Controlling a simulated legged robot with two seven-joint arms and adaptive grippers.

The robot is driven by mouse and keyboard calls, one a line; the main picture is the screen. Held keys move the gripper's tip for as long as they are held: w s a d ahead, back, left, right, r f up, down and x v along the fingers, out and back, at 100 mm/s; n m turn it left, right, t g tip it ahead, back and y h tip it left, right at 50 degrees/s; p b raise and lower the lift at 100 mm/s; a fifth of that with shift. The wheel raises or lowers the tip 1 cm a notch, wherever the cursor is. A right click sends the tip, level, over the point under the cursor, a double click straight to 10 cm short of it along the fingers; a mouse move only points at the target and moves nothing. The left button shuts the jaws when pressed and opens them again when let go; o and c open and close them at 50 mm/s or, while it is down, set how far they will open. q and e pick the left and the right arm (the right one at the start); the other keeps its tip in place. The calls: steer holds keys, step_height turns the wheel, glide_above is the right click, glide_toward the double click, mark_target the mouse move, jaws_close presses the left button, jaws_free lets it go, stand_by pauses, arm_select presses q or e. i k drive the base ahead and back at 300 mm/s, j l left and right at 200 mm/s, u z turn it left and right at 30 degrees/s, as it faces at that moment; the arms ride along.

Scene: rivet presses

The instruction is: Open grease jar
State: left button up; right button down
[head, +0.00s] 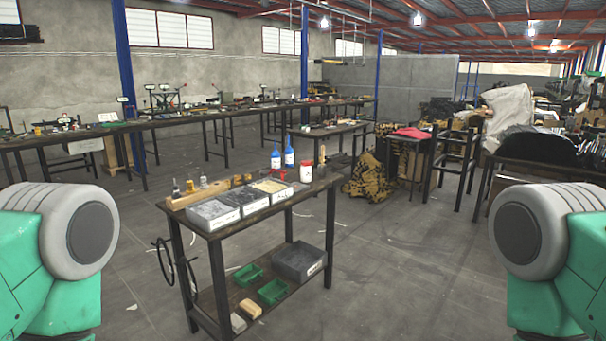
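A small white jar with red on it (306,172), likely the grease jar, stands upright near the back right end of the workbench (325,184) in the head view. It is too small to tell whether its lid is on. Green and grey links of my two arms show at the left and right edges of the view, well apart from the bench. Neither gripper is in view.
Bins of small parts (209,215) line the bench front, beside a wooden block with tools (201,194). Green trays (272,291) and a grey box (299,262) lie on the lower shelf.

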mark_target(306, 172)
steer(key=i+l+u, duration=0.15)
steer(key=u, duration=0.35)
steer(key=i+l+u, duration=0.2)
steer(key=u, duration=0.3)
steer(key=i+l+u, duration=0.1)
steer(key=l, duration=0.3)
steer(key=i+l+u, duration=0.1)
steer(key=i+l, duration=0.15)
steer(key=l, duration=0.15)
steer(key=i+l+u, duration=0.1)
steer(key=l, duration=0.35)
steer(key=i+l+u, duration=0.15)
steer(key=l, duration=0.25)
steer(key=i+l+u, duration=0.1)
steer(key=l, duration=0.35)
steer(key=i+l+u, duration=0.1)
steer(key=l, duration=0.35)
